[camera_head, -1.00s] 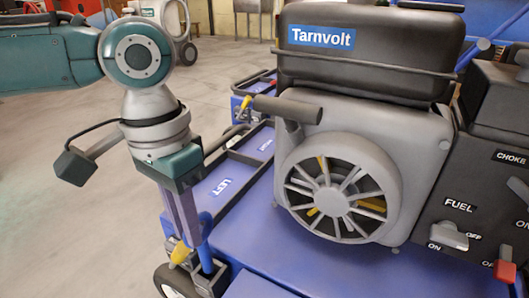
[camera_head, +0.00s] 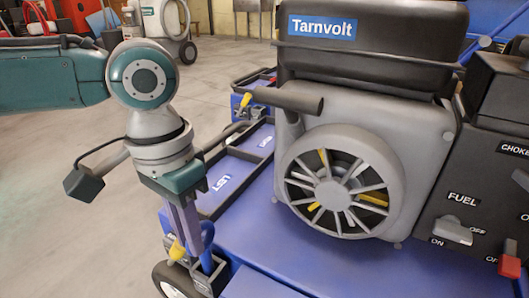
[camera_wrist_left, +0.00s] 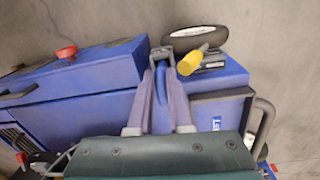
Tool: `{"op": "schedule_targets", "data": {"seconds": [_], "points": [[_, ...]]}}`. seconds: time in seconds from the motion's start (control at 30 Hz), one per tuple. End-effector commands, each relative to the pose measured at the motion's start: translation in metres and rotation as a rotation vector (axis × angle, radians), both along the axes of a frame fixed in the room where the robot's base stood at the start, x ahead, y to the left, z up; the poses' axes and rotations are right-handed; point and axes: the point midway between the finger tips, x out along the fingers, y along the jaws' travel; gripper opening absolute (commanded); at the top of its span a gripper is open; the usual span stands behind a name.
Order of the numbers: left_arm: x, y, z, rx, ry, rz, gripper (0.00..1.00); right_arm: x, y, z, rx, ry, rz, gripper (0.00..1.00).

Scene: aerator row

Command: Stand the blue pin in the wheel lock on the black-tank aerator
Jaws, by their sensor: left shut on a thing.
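The black-tank aerator is the blue machine (camera_head: 290,250) with the black tank (camera_head: 375,25) labelled "Tarnvolt". Its wheel lock, a grey bracket (camera_head: 210,284), sits at the front left corner beside the wheel (camera_head: 172,282); it also shows in the left wrist view (camera_wrist_left: 172,52). A yellow-ended part (camera_head: 177,250) is beside the bracket. My left gripper (camera_head: 192,248) points down over the lock, shut on the blue pin (camera_head: 208,235). In the left wrist view the pin (camera_wrist_left: 161,84) lies between the fingers, its far end at the bracket. How deep it sits is hidden. My right gripper is out of view.
The spoked fan housing (camera_head: 340,185) and grey handle bar (camera_head: 285,101) stand right of my left arm. The control panel with FUEL and CHOKE labels (camera_head: 463,198) is at the right. Another blue unit (camera_head: 250,95) stands behind.

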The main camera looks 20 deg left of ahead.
Motion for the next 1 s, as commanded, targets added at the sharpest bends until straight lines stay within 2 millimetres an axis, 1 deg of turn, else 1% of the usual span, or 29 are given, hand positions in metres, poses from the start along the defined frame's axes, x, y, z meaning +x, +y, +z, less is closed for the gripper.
{"op": "schedule_targets", "data": {"seconds": [0.43,0.8,0.83,1.0], "points": [[0.000,0.000,-0.014,0.000,0.000,0.000,0.00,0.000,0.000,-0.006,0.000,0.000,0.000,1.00],[0.000,0.000,-0.015,0.000,0.000,-0.001,0.00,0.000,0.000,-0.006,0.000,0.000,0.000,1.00],[0.000,0.000,-0.015,0.000,0.000,-0.001,0.19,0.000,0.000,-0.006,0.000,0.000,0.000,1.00],[0.000,0.000,-0.015,0.000,0.000,-0.001,0.38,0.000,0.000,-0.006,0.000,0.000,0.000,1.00]]}}
